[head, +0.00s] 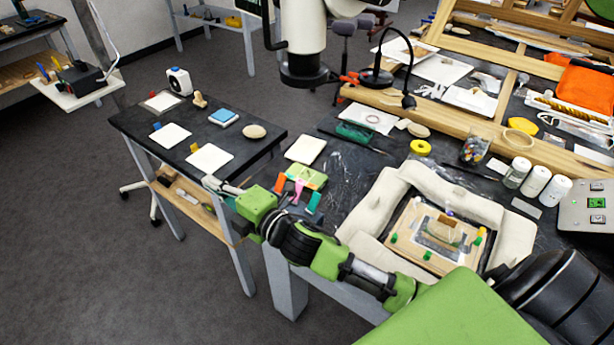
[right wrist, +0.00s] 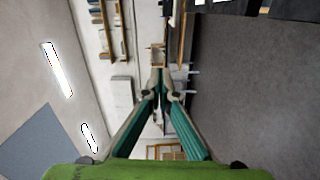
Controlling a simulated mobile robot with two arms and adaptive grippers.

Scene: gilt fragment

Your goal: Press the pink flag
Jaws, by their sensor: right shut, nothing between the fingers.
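The pink flag (head: 298,187) stands between an orange flag (head: 280,183) and a teal flag (head: 314,202), at the front edge of a small green-and-tan block (head: 308,174) on the dark bench. My right gripper (head: 207,182) is shut and empty. It points left, past the flags, over the gap near the smaller table's right end. My right wrist and forearm pass just in front of the flags; I cannot tell whether they touch. In the right wrist view the fingers (right wrist: 160,94) meet at the tips, with no flag visible. My left gripper is out of view.
The smaller dark table (head: 190,124) at left holds white sheets, a blue block and a stone. A framed tray (head: 432,236) ringed by pale cushions lies right of the flags. A yellow ring (head: 420,147) and a jar (head: 476,146) stand behind. Bare floor lies left.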

